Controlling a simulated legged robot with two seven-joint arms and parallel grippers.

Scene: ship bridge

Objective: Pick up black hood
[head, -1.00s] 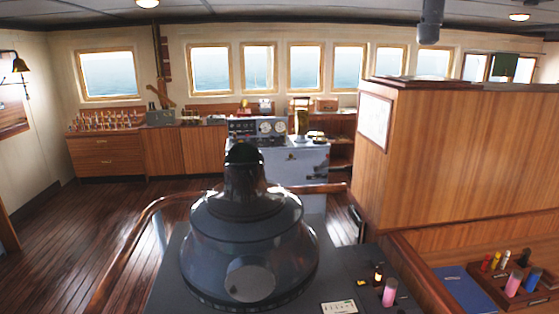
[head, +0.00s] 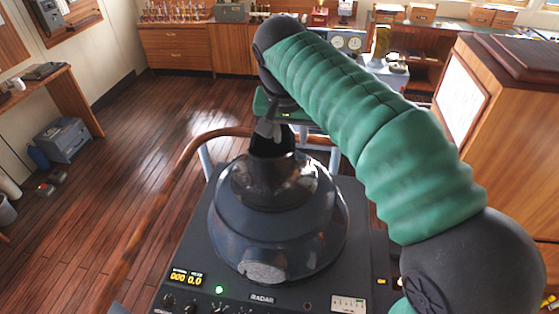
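The black hood (head: 278,222) is a glossy, dark, stepped cone with a wide round base. It sits upright on the radar console (head: 180,262), with a pale round disc low on its front. My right arm, in a green ribbed sleeve, comes in from the lower right and arches over the hood. My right gripper (head: 268,130) points down at the narrow top of the hood. Its grey finger overlaps the dark top, and I cannot tell whether it touches or grips it. My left gripper is not in view.
A curved wooden handrail (head: 165,195) runs along the left of the console. A wooden partition (head: 500,110) stands at the right. A grey box (head: 64,140) lies on the floor at the left. The wooden floor (head: 130,150) in between is clear.

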